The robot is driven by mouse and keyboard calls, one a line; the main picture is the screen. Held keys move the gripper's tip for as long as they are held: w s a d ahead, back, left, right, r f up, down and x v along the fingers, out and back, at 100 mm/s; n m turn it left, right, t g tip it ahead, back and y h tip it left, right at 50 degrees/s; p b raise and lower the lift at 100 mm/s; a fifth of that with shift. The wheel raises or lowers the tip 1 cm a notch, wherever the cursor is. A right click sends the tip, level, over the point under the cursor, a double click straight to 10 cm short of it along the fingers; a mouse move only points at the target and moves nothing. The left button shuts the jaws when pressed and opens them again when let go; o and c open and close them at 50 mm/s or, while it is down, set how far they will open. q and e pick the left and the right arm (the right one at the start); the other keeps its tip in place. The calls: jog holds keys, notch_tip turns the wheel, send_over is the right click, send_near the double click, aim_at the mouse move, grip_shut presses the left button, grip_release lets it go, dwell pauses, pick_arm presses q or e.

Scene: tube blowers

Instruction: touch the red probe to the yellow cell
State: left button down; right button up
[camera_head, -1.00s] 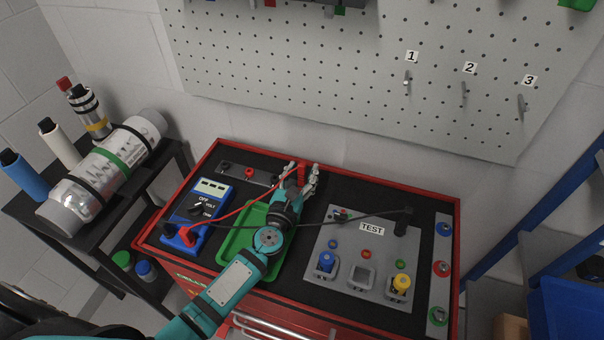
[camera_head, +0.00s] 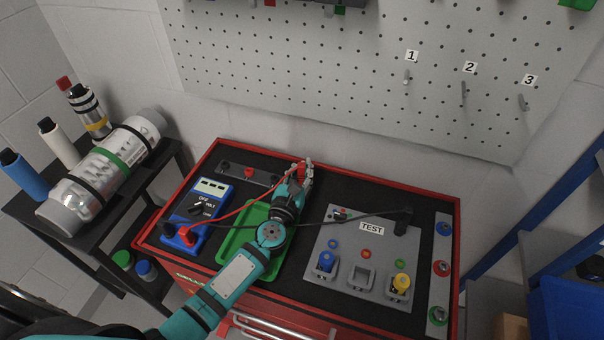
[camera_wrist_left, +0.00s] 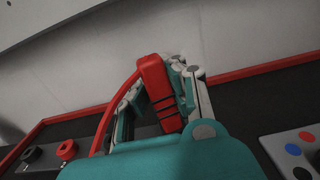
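The red probe (camera_head: 301,170) stands near the back edge of the cart top, its red lead running to the blue meter (camera_head: 211,190). My left gripper (camera_head: 306,173) has its fingers closed around the probe. In the left wrist view the red probe (camera_wrist_left: 158,88) sits between the fingers, which lie close against its sides. The probe's tip is hidden. The yellow cell (camera_head: 402,282) stands upright in the right holder of the grey TEST board (camera_head: 385,253), to the right of and nearer than the gripper. My right gripper is not in view.
A blue cell (camera_head: 326,261) stands in the board's left holder; the middle holder (camera_head: 361,276) is empty. The black probe (camera_head: 403,221) stands at the board's back right, its lead crossing the cart. A green tray (camera_head: 237,258) lies under my left arm. A pegboard (camera_head: 330,90) rises behind.

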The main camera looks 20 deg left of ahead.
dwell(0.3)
pick_arm(q)
notch_tip(320, 180, up, 3)
jog(key=shift+r+p, duration=0.15)
jog(key=shift+p, duration=1)
jog(key=shift+s+d+r, duration=0.1)
jog(key=shift+s+r, duration=0.15)
jog(key=shift+s, duration=0.05)
jog(key=s+d+b, duration=0.1)
jog(key=s+d, duration=0.1)
jog(key=s, duration=0.5)
jog(key=s+d+r, duration=0.1)
jog(key=s+d, duration=0.1)
jog(key=s, duration=0.5)
jog(key=shift+s+d+r+b, duration=0.15)
jog(key=shift+s+d+b, duration=0.1)
jog(key=shift+s+b, duration=0.15)
notch_tip(320, 180, up, 6)
jog(key=p, duration=0.5)
jog(key=shift+f, duration=0.25)
